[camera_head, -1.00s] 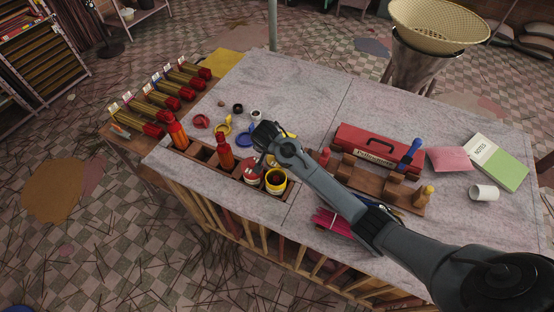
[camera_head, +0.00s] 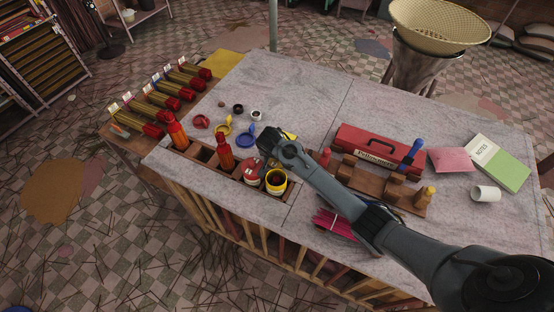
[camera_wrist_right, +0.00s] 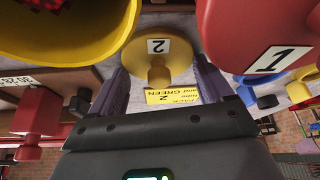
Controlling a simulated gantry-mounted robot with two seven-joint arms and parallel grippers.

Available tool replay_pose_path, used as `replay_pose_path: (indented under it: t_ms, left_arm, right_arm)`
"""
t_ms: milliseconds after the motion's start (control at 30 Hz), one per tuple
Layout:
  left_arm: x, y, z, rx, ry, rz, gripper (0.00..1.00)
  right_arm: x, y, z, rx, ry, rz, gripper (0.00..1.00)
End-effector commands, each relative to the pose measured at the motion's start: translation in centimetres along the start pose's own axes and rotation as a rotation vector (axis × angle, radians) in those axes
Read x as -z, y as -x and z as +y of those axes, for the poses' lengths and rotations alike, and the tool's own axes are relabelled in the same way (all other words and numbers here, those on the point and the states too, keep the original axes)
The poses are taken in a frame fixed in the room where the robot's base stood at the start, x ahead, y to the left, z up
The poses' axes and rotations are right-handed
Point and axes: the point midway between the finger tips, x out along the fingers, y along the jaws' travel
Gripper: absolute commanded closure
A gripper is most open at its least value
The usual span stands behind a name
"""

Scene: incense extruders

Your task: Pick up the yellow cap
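The yellow cap (camera_wrist_right: 176,62), a round disc with a knob and a "2" label, shows in the right wrist view. My right gripper (camera_wrist_right: 160,72) is open, its two fingers apart on either side of the knob with visible gaps. In the head view my right gripper (camera_head: 267,148) is over the table just behind the jars, and I cannot make out this cap there. The open yellow jar (camera_head: 276,187) stands in the rack with dark contents; its rim (camera_wrist_right: 104,48) is close in the wrist view. My left gripper is not in view.
A red jar with a red "1" lid (camera_wrist_right: 235,30) is close beside the gripper. A yellow note (camera_wrist_right: 180,95) lies under the fingers. A blue cap (camera_head: 245,137), another yellow cap (camera_head: 222,129) and a red cap (camera_head: 201,121) lie left. A red toolbox (camera_head: 375,149) stands right.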

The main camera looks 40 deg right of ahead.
Motion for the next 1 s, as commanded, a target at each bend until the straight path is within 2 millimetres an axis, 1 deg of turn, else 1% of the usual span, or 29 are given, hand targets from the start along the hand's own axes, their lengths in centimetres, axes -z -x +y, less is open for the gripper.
replay_pose_path:
  t_ms: [33,100,367,467,567,800,1000]
  left_arm:
    - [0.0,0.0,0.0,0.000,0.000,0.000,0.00]
    - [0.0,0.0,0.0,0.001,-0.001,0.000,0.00]
    - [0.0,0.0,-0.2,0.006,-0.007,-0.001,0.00]
    - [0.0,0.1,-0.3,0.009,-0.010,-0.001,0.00]
    - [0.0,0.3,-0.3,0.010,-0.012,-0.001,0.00]
    - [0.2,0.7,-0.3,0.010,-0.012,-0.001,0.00]
    - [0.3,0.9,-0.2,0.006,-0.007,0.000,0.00]
  right_arm:
    - [0.0,0.0,0.0,0.000,0.000,0.000,0.40]
    - [0.0,0.0,0.0,0.000,0.000,0.000,0.49]
    - [0.0,0.1,0.0,0.000,0.000,0.000,0.49]
    - [0.3,0.6,0.0,0.001,-0.001,0.000,0.49]
    - [0.8,1.6,-0.1,0.002,-0.001,0.001,0.49]
    - [2.4,5.4,-0.1,0.004,-0.002,0.002,0.49]
    - [3.8,8.0,-0.4,0.001,-0.003,0.001,0.49]
